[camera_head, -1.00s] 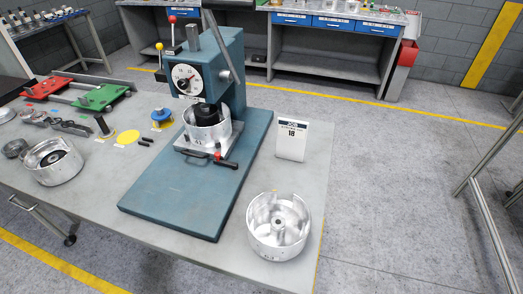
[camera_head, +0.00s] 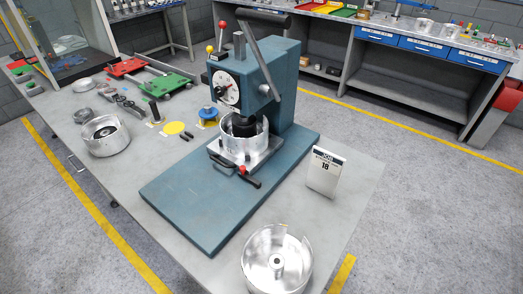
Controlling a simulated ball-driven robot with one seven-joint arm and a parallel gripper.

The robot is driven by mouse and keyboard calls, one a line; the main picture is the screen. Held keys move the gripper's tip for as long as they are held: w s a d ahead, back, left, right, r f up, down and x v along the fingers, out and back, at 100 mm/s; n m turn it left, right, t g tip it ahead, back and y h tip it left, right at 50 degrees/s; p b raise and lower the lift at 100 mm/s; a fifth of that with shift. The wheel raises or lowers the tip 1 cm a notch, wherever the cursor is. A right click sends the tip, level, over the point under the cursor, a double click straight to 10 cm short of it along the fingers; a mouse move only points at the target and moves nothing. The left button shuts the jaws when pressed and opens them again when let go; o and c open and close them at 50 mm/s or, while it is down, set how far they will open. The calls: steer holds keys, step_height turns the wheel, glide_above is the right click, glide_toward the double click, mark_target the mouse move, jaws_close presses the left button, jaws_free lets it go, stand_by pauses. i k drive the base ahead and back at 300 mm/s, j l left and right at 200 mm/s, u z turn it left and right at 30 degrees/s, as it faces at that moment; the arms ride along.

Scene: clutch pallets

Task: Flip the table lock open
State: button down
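The blue press (camera_head: 272,75) stands on its blue base plate on the grey workbench (camera_head: 110,180). A metal cup (camera_head: 240,150) sits on the press's small plate under the ram. At that plate's front edge is a small lever with a red part (camera_head: 243,170) and a black grip (camera_head: 250,181), pointing toward the front right; it looks like the table lock. A second black handle (camera_head: 222,161) lies to its left. The lock's exact state is too small to tell. My gripper is not in view.
An open metal housing (camera_head: 277,260) stands at the bench's front right corner, and a job card marked 18 (camera_head: 324,175) stands right of the press. Another housing (camera_head: 105,136) and several small parts lie to the left. The floor to the right is clear.

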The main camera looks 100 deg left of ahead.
mark_target(243, 168)
steer(key=i+u, duration=0.2)
steer(key=u, duration=0.2)
steer(key=i+l+u, duration=0.1)
steer(key=u, duration=0.25)
steer(key=i+l+u, duration=0.15)
steer(key=u, duration=0.25)
steer(key=i+l+u, duration=0.2)
steer(key=u, duration=0.15)
